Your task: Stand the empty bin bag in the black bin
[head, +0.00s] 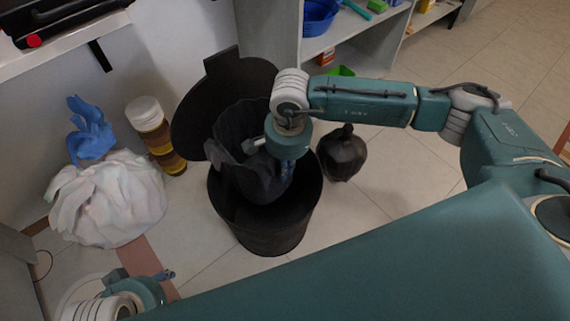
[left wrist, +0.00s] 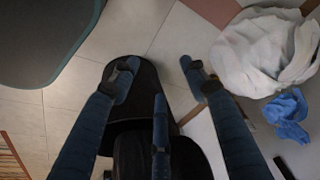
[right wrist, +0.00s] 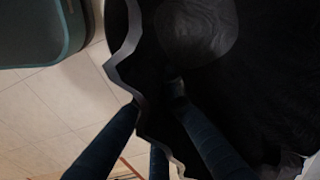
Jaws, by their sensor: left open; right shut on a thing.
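The black bin (head: 262,238) stands on the floor with its round lid (head: 195,120) open behind it. The empty bin bag (head: 232,135) is dark, with a jagged upper edge. It stands upright over the bin's mouth, its lower part within the rim and its top above it; how deep it reaches is hidden. My right gripper (head: 250,146) is shut on the bag's upper edge; the right wrist view shows the fingers (right wrist: 157,102) at the jagged edge. My left gripper (head: 163,276) is open and empty at the lower left, also in the left wrist view (left wrist: 160,72).
A tied black bag (head: 342,155) sits on the floor right of the bin. A white bag (head: 108,200), a blue crumpled bag (head: 90,132) and a brown jar with a white lid (head: 155,135) are to the left. A shelf unit (head: 275,28) stands behind.

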